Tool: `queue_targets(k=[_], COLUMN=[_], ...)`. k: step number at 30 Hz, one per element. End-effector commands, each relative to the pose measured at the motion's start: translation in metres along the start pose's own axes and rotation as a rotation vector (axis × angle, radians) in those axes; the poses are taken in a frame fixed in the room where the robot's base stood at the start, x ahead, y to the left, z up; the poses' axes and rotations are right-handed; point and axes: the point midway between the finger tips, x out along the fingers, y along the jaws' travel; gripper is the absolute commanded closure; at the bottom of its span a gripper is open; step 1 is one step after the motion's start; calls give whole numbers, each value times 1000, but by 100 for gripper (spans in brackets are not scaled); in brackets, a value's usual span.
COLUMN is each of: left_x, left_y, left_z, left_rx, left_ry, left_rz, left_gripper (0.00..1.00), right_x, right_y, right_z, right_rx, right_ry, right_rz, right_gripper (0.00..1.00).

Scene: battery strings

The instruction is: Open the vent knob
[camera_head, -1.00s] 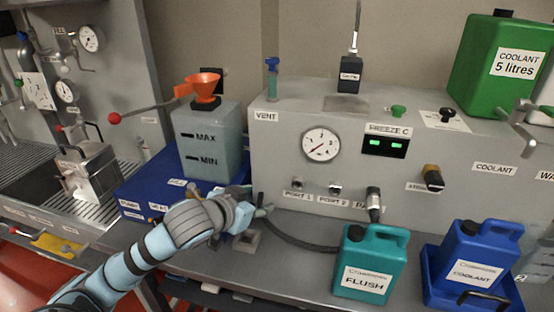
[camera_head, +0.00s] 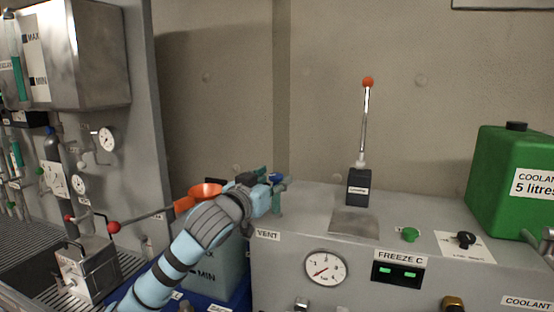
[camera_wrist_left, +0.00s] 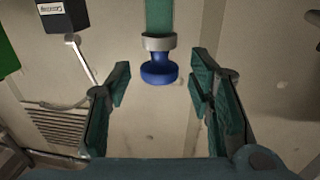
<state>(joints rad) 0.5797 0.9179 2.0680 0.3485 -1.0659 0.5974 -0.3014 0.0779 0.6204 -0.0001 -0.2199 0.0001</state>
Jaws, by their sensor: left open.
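The vent knob (camera_head: 277,178) is a small blue cap on a short teal post at the back left of the grey machine, behind the VENT label (camera_head: 267,235). In the left wrist view the blue knob (camera_wrist_left: 158,70) sits below a grey collar on the teal tube. My left gripper (camera_head: 282,182) is at the knob's height and partly hides it in the head view. The wrist view shows its jaws (camera_wrist_left: 160,80) open, one finger on each side of the knob, with gaps to both. My right gripper is out of view.
A black box with an upright red-tipped lever (camera_head: 366,110) is on the machine top. A green coolant can (camera_head: 505,180) stands at right. The wall rises behind.

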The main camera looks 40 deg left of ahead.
Motion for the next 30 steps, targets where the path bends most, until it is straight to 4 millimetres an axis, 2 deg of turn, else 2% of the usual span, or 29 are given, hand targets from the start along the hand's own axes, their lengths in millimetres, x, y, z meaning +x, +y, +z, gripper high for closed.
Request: queue_targets(k=[3,6,14,23,30], left_x=[17,23,25,25,25], left_y=[0,0,1,1,0], left_z=[-1,0,2,2,1], left_rx=[-3,0,2,2,3], left_ry=[1,1,1,1,1], left_rz=[0,2,2,2,21], left_gripper=[52,52,52,100,100], right_x=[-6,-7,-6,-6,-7], right_y=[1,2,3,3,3], right_z=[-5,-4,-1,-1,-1], right_rx=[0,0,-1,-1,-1], right_ry=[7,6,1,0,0], right_rz=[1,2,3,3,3], right_gripper=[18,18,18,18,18])
